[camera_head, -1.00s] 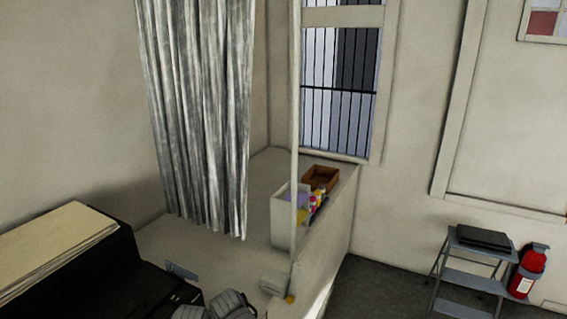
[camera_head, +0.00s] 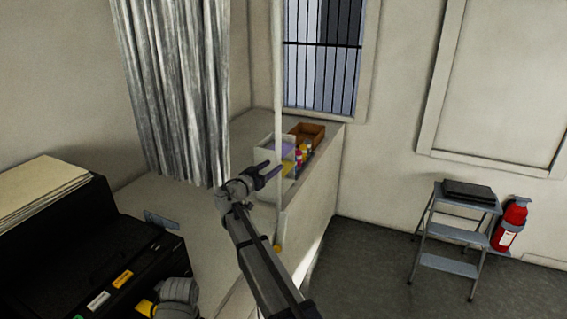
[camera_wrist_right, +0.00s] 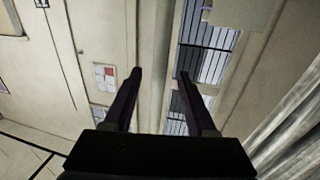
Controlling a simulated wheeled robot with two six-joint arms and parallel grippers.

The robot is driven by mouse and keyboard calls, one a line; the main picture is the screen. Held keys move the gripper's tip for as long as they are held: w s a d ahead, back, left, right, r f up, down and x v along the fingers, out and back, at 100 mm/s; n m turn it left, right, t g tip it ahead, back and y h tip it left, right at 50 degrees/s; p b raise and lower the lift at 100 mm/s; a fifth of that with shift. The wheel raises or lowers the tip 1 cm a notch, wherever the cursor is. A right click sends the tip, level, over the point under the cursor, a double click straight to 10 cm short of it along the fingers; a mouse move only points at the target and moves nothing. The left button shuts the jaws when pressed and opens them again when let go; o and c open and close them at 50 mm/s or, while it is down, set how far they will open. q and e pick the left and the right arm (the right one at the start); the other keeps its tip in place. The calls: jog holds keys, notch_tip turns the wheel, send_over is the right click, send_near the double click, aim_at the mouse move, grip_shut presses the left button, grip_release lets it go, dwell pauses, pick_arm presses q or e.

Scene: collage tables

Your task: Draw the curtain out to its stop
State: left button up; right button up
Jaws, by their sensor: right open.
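The grey-white curtain (camera_head: 180,90) hangs in folds at the upper left of the head view, its lower hem above a pale counter. It also shows at the lower right of the wrist view (camera_wrist_right: 288,125). My right gripper (camera_head: 270,172) is open and empty, to the right of the curtain's lower edge and apart from it. Its two dark fingers (camera_wrist_right: 160,75) are spread in the wrist view with nothing between them. The curtain's top and its stop are out of view. My left gripper is not in view.
A thin pale post (camera_head: 278,70) stands just behind the right gripper. A white bin (camera_head: 266,150) and a brown box (camera_head: 308,132) sit on the counter (camera_head: 170,190). A black cabinet (camera_head: 90,250) is at left.

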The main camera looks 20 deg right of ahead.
jog(key=x, duration=0.7)
jog(key=shift+w+d, duration=0.2)
jog(key=shift+d, duration=0.1)
jog(key=shift+c, duration=0.2)
grip_shut()
dwell(1.1)
